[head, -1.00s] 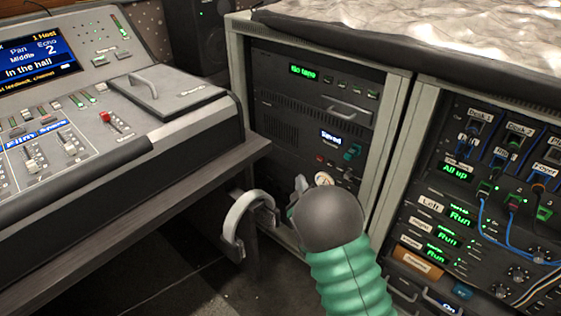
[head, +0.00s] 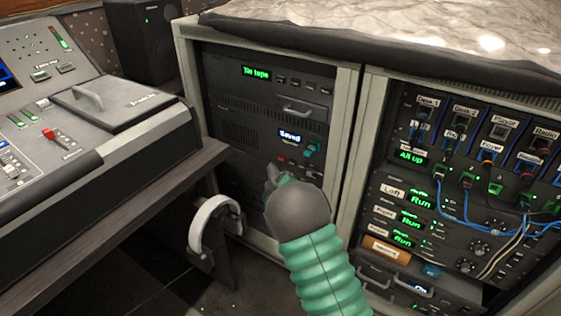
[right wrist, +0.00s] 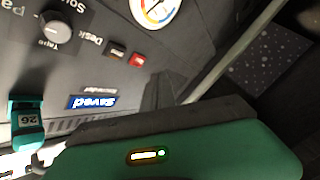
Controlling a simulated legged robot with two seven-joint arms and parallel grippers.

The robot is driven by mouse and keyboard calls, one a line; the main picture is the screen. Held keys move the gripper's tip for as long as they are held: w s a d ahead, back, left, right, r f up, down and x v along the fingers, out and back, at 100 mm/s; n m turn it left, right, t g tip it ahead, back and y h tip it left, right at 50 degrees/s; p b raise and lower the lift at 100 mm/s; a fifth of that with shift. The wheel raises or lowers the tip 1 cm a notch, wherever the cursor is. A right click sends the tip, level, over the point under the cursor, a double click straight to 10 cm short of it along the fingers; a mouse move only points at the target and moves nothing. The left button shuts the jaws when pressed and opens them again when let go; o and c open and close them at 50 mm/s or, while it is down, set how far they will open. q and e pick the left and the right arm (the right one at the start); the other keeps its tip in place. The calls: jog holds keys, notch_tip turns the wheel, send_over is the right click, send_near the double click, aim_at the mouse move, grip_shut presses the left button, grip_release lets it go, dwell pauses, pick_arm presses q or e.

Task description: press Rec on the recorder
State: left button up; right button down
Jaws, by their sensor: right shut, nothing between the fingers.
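The recorder (head: 262,140) is a dark panel in the left rack with a lit "Saved" display (head: 290,135). A small red button (head: 281,159) sits below the display; its label is too small to read in the head view. In the right wrist view, which shows the panel upside down, the red button (right wrist: 137,59) is beside a dark button (right wrist: 117,51). A teal plug-in piece marked 26 (right wrist: 27,120) sits by the display. My right gripper (head: 272,174) is shut and empty, just below and left of the red button; contact cannot be told. My left gripper is out of view.
A second rack (head: 450,190) with blue cables is at the right. The wrist view shows a round dial (right wrist: 153,10) and a knob (right wrist: 55,25).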

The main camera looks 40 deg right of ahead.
jog(key=shift+w+d, duration=0.25)
jog(key=shift+d, duration=0.3)
jog(key=shift+w+d, duration=0.2)
jog(key=shift+d, duration=0.3)
dwell(1.2)
jog(key=shift+w+d+r, duration=0.1)
jog(key=shift+d, duration=0.25)
jog(key=shift+w+d, duration=0.15)
jog(key=shift+d, duration=0.15)
dwell(0.5)
jog(key=shift+s+a, duration=0.3)
jog(key=shift+a, duration=0.4)
jog(key=a, duration=0.1)
jog(key=s+a, duration=0.1)
jog(key=a, duration=0.1)
jog(key=s+a+p, duration=0.1)
jog(key=shift+a, duration=0.35)
